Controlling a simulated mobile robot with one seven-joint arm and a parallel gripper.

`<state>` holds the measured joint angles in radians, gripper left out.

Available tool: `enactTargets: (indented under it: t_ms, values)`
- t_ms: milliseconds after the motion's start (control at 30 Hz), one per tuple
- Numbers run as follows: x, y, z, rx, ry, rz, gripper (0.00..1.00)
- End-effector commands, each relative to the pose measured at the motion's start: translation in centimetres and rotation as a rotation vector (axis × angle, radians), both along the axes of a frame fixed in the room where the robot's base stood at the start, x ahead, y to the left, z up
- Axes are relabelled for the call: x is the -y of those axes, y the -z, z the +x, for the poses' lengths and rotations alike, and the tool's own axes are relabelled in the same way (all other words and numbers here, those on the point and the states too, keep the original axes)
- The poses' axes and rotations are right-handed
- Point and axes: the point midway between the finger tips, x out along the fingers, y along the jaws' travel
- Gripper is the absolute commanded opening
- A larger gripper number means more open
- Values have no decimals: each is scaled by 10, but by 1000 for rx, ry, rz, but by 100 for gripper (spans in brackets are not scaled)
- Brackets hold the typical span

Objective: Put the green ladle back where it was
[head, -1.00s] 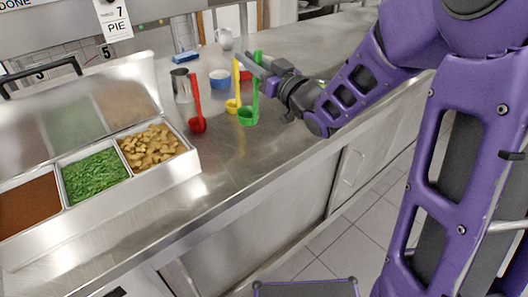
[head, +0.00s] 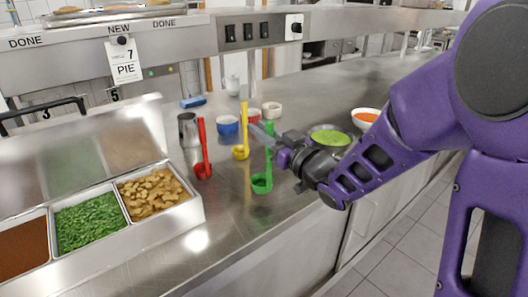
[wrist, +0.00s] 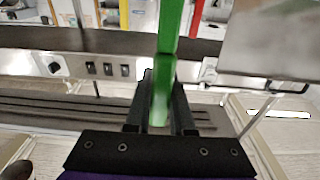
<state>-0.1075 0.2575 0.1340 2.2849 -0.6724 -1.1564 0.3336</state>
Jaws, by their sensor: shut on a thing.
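The green ladle (head: 262,184) is upright, its cup low over the steel counter near the front edge. I cannot tell whether the cup touches the counter. My gripper (head: 264,133) is shut on its upright handle, coming from the right. In the wrist view the green handle (wrist: 169,40) stands between the two dark fingers (wrist: 160,100); its cup is not visible there. A yellow ladle (head: 241,150) stands behind and left of the green one, and a red ladle (head: 203,168) stands farther left. Both are apart from the green ladle.
A bowl of green food (head: 330,138) is behind my gripper. The food bins (head: 195,212) are at left. Bare counter lies between bins and ladle.

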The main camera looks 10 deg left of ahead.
Motion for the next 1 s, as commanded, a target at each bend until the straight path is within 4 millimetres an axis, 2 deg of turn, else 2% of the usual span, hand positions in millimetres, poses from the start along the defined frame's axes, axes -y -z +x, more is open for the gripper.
enactTargets:
  t_ms: [300,700,733,800,900,1000]
  values:
    - [0,37,0,-1,0,0,0]
    - [0,43,0,2,0,1,0]
    - [0,42,0,2,0,1,23]
    - [0,41,0,2,0,1,36]
    - [0,41,0,2,0,1,51]
    - [0,41,0,1,0,0,51]
